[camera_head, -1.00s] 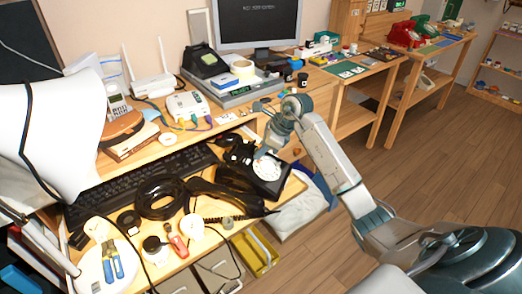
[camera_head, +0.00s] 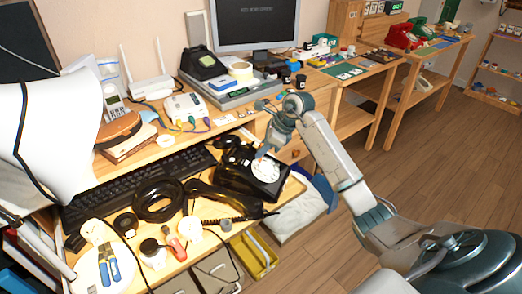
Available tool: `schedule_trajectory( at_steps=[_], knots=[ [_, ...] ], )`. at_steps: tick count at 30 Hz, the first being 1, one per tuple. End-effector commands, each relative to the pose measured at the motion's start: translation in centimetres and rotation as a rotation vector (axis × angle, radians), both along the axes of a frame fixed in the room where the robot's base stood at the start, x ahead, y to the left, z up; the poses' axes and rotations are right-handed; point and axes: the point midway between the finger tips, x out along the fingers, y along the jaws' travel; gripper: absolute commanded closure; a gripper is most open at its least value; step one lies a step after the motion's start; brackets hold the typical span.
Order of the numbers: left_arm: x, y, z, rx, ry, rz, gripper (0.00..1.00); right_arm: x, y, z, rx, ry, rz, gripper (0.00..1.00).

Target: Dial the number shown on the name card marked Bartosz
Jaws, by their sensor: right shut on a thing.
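A black rotary phone (camera_head: 234,181) stands on the near desk, with its white dial (camera_head: 266,171) facing up. Its black handset (camera_head: 222,198) appears to lie in front of the body, beside a coiled cord. My right gripper (camera_head: 262,153) reaches down from the right, with its tips just above the far edge of the dial. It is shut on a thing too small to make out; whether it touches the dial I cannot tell. Small white cards (camera_head: 223,120) lie behind the phone, their writing unreadable, so I cannot pick out Bartosz. My left gripper is not in view.
A black keyboard (camera_head: 135,184) lies left of the phone. A black cable coil (camera_head: 158,199), pliers (camera_head: 108,263) and small parts crowd the desk front. Open floor (camera_head: 425,165) lies to the right.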

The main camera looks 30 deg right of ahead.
Motion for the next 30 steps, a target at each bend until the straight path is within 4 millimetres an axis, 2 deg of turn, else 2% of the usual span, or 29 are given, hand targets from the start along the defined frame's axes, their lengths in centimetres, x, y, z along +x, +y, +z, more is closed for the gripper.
schedule_trajectory(
  at_steps=[30],
  knots=[
    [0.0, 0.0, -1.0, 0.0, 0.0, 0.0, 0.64, -0.2, -1.8, -0.6, 0.0, 0.0, 0.0, 1.0]
  ],
)
